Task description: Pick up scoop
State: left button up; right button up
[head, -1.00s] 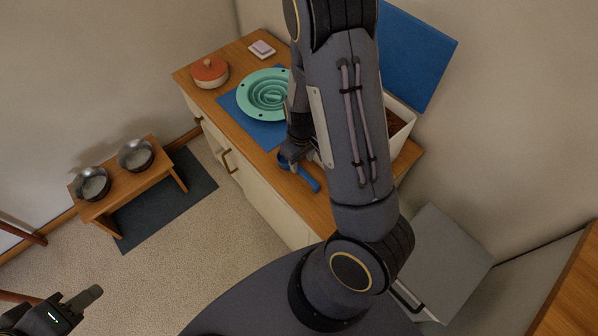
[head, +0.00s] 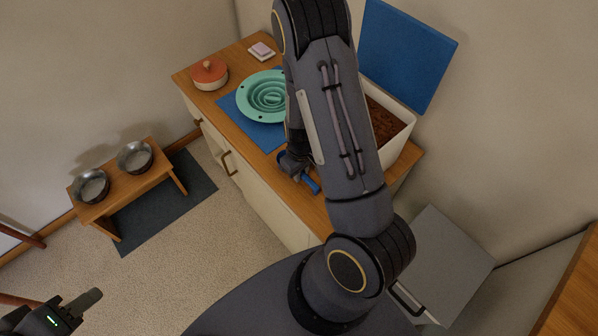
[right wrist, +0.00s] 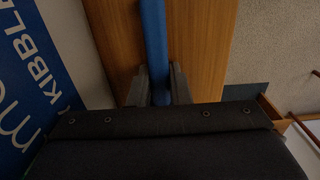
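The blue scoop (head: 310,185) lies on the wooden cabinet top near its front edge, partly hidden by my right arm. My right gripper (head: 291,165) is down at the scoop. In the right wrist view the blue handle (right wrist: 154,45) runs between the two fingers of my right gripper (right wrist: 160,86), very close to both. I cannot tell whether they press on it. My left gripper (head: 88,300) is at the lower left, away from the cabinet. Only part of it shows, so its opening is unclear.
A white bin of brown kibble (head: 390,125) with a raised blue lid (head: 405,55) stands right of my arm. A teal bowl (head: 262,96) sits on a blue mat (head: 232,108). A red-lidded pot (head: 209,73) is behind. Two metal bowls stand on a low bench (head: 112,195).

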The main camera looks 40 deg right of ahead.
grip_shut()
jog(key=shift+r+p, duration=0.55)
jog(key=shift+r, duration=0.1)
notch_tip(320, 180, up, 3)
jog(key=shift+f+p, duration=0.15)
jog(key=shift+p, duration=1)
jog(key=s+a+r+p, duration=0.6)
jog(key=s+r, duration=0.3)
jog(key=s, duration=0.2)
jog(key=shift+s+a, duration=0.35)
jog(key=shift+a, duration=0.55)
